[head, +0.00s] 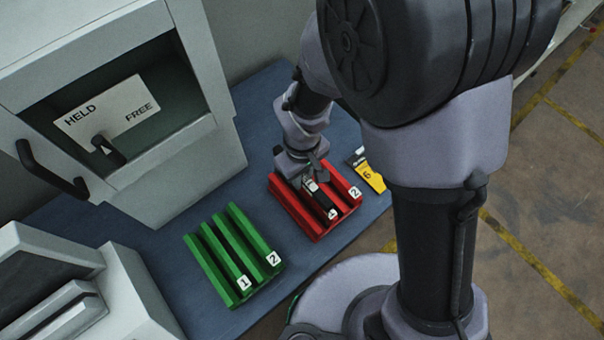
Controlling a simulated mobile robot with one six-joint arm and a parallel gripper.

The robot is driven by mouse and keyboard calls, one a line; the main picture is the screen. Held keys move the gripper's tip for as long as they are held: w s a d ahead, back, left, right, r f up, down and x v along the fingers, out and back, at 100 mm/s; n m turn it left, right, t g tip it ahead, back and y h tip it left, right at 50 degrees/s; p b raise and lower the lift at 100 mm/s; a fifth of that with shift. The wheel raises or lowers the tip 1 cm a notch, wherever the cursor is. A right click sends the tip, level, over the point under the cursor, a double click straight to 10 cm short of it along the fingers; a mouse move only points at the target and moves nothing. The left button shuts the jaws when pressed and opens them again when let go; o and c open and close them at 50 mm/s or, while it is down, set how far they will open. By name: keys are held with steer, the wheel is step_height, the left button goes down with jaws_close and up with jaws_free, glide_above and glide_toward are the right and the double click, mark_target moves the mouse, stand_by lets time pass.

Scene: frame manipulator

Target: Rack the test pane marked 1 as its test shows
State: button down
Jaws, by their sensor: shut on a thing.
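A grey cabinet (190,165) at the back left holds a card (107,113) reading HELD and FREE, with a dark lever before it. A yellow and black item marked 6 (368,174) lies right of the red rack. Another grey machine (130,290) stands front left. Blue table (165,265) shows between.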

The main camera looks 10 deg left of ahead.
steer(key=shift+f, duration=0.15)
steer(key=shift+f+b, duration=0.4)
steer(key=shift+b, duration=0.15)
steer(key=c, duration=1.2)
jaws_free()
